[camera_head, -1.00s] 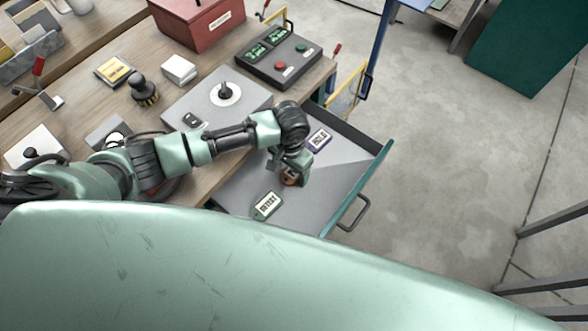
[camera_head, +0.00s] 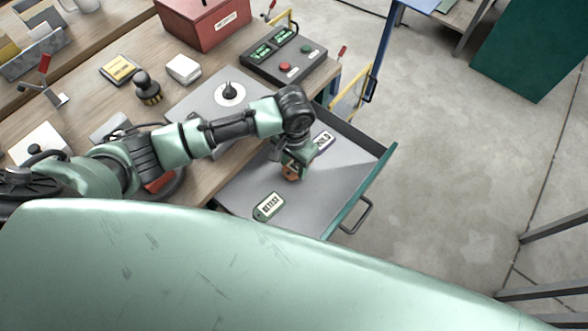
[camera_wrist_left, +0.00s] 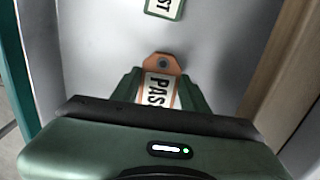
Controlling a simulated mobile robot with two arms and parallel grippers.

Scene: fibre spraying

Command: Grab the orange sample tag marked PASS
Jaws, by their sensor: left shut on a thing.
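The orange sample tag (camera_wrist_left: 162,65) marked PASS shows in the left wrist view, between the two green fingers of my left gripper (camera_wrist_left: 158,88). The fingers are shut on its sides, and the end with the hole sticks out beyond them. In the head view my left gripper (camera_head: 292,170) is over the open drawer (camera_head: 330,185), and a bit of the orange tag (camera_head: 291,177) shows below it. I cannot tell whether the tag is clear of the drawer floor. My right gripper is not in view.
A green-edged tag (camera_head: 268,206) lies in the drawer's near part, also in the left wrist view (camera_wrist_left: 164,8). A purple tag (camera_head: 323,142) marked HOLD lies near the back. The drawer's teal front (camera_head: 362,190) and the wooden bench edge (camera_head: 225,170) flank the gripper.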

